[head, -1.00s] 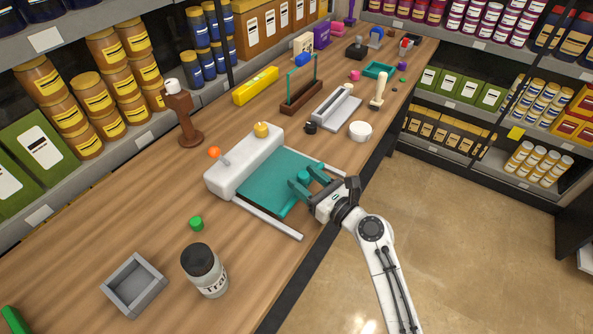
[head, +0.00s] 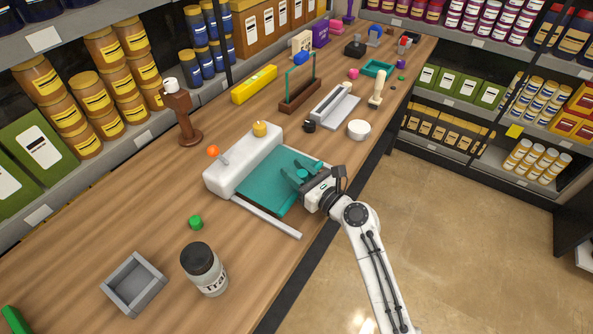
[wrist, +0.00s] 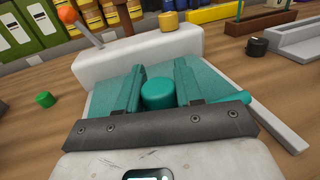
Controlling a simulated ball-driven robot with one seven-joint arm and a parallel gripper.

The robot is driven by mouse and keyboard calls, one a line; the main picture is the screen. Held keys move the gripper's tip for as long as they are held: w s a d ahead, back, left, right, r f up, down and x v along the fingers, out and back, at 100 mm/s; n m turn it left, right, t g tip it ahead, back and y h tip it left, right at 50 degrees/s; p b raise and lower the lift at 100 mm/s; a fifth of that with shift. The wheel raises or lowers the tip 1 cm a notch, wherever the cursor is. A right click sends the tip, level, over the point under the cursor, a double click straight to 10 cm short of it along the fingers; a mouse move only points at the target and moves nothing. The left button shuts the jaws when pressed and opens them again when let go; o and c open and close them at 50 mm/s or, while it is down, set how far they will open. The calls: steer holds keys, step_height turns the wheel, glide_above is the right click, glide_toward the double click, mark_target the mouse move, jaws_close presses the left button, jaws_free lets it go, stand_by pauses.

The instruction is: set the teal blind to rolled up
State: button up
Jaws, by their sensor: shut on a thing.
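The teal blind (head: 265,184) lies drawn out flat from a white housing (head: 236,165) between two pale side rails (head: 266,216). An orange-tipped lever (head: 214,151) sticks out of the housing, and a yellow knob (head: 260,129) is at its far end. My gripper (head: 297,171) is over the blind's outer end. In the wrist view its teal fingers (wrist: 158,88) are shut on the blind's round teal knob (wrist: 158,93). The blind's end bar (wrist: 232,117) shows at the right, partly hidden by my gripper.
A green button-like piece (head: 195,223), a dark-lidded jar (head: 205,270) and a grey open box (head: 134,285) stand nearer on the bench. A small black piece (head: 309,126), a white round container (head: 359,129) and a grey channel (head: 335,106) lie beyond. Shelves line the back.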

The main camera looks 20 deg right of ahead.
jaws_close()
steer(key=w+a, duration=0.2)
steer(key=w, duration=0.1)
steer(key=shift+w+a, duration=0.3)
steer(key=o, duration=0.7)
jaws_free()
steer(key=shift+s, duration=0.1)
steer(key=v, duration=1)
steer(key=shift+s+d, duration=0.15)
steer(key=shift+s, duration=0.2)
